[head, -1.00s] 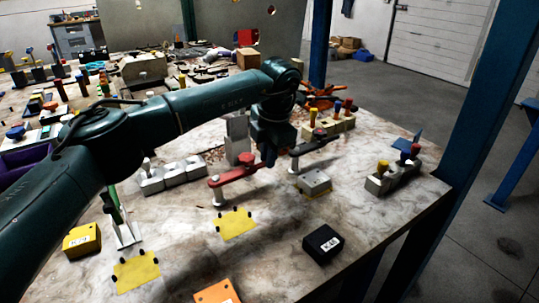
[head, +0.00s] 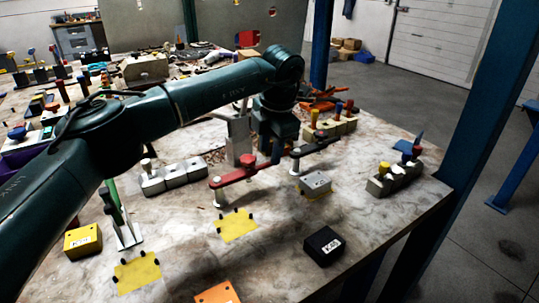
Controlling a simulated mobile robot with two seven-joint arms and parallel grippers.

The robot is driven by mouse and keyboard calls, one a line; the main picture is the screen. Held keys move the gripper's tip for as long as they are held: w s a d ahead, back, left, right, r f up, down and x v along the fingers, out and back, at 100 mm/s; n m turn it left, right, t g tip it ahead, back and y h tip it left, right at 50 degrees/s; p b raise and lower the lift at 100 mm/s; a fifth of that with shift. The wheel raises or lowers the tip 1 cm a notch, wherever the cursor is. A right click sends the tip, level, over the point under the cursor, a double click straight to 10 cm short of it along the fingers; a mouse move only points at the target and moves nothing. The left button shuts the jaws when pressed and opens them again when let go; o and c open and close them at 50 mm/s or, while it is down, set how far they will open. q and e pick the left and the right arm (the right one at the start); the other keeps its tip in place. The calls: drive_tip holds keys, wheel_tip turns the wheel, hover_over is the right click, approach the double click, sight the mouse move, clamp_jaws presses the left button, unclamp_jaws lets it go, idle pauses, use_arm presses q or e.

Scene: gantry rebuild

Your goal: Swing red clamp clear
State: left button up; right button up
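The red clamp (head: 236,176) is a flat red arm with a round red knob, lying level above the marble-look table (head: 190,225). A pale foot hangs under its left end. My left gripper (head: 276,154) points down just right of the red clamp's right end. One dark finger shows; the rest of the gripper is in shade, so its opening is unclear. I cannot tell whether it touches the clamp. A black clamp arm (head: 315,145) stands to its right, over a grey block (head: 315,183). My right gripper is out of view.
A yellow patch (head: 238,226) lies in front of the red clamp. A black block (head: 323,245), orange block (head: 217,293) and yellow block (head: 83,242) sit nearer the front. A block with coloured knobs (head: 381,186) stands near the right table edge.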

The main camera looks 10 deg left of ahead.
use_arm(q)
wheel_tip(320, 180, up, 10)
drive_tip(key=s+d, duration=0.1)
drive_tip(key=shift+s+d+r, duration=0.2)
drive_tip(key=shift+s+r, duration=0.05)
drive_tip(key=shift+s, duration=0.1)
